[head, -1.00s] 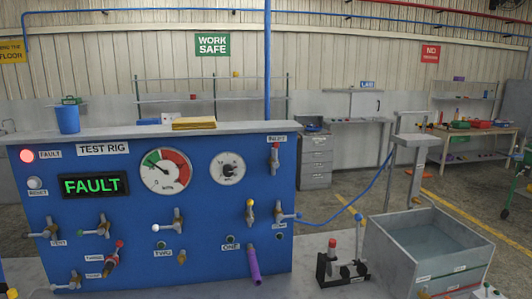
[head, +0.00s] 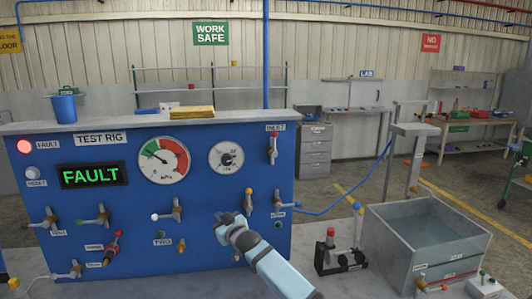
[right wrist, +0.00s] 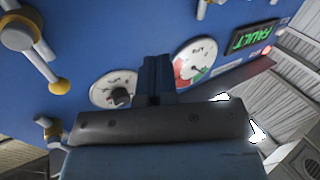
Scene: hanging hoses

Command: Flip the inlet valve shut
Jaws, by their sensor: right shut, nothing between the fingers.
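The inlet valve (head: 273,147) is at the upper right of the blue test rig panel, under its label. Its lever stands upright with a red tip at the top. In the right wrist view, a pale valve with a brass-coloured end (right wrist: 50,130) at lower left looks like it, partly cut off by the gripper. My right gripper (head: 220,222) is in front of the lower right of the panel, below and left of the inlet valve and apart from it. Its fingers (right wrist: 155,78) are closed together with nothing between them. My left gripper is out of view.
A yellow-tipped valve (head: 248,200) stands right beside my right gripper in the head view. Two gauges (head: 163,160) and a green FAULT display (head: 93,175) are on the panel. A water tank (head: 430,240) and a small red-topped device (head: 332,250) stand at right.

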